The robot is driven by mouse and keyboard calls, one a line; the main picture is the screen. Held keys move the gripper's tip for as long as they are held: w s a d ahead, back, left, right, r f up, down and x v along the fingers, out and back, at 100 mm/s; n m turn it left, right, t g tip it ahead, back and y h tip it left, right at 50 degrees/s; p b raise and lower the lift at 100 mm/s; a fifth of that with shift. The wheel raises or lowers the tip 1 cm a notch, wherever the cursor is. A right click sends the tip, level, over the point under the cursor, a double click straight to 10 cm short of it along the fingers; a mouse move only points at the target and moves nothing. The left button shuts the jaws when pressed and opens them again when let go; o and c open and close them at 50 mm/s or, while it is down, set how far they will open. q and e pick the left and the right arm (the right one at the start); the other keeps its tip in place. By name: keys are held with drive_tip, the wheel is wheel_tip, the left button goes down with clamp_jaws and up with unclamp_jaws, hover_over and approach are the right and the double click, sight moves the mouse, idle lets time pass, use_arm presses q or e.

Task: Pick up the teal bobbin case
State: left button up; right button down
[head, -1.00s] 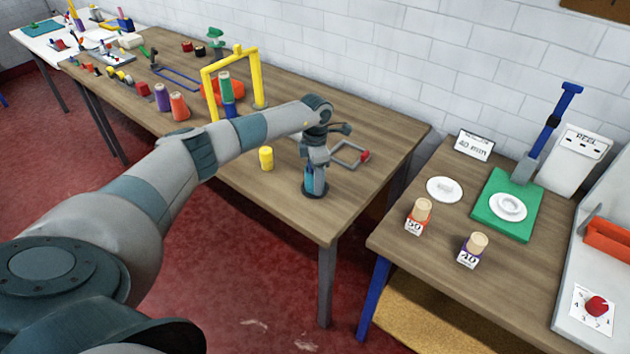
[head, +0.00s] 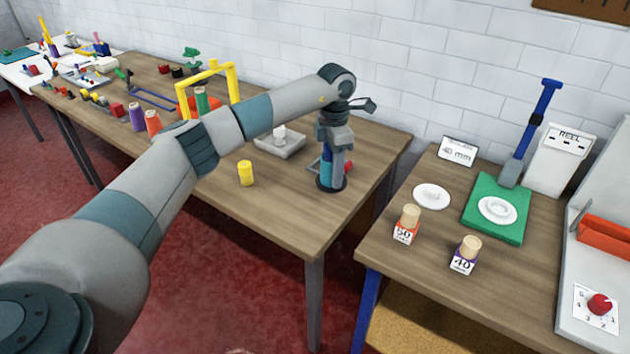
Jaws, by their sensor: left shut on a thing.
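My left gripper (head: 332,172) points down above the right part of the long wooden table. It is shut on a dark teal round piece, which looks like the teal bobbin case (head: 331,186), at its fingertips. The fingers hide much of it, and I cannot tell how far it is above the tabletop. My right gripper is not in view.
A yellow cylinder (head: 246,174) and a pale tray (head: 296,150) with a white piece stand left of the gripper. A red knob (head: 348,167) shows just behind it. A yellow arch (head: 233,80) stands farther back. The right table (head: 400,262) is across a gap.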

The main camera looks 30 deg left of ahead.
use_arm(q)
drive_tip(key=shift+w+d+r, duration=0.25)
drive_tip(key=shift+d+r, duration=0.4)
drive_tip(key=shift+d, duration=0.3)
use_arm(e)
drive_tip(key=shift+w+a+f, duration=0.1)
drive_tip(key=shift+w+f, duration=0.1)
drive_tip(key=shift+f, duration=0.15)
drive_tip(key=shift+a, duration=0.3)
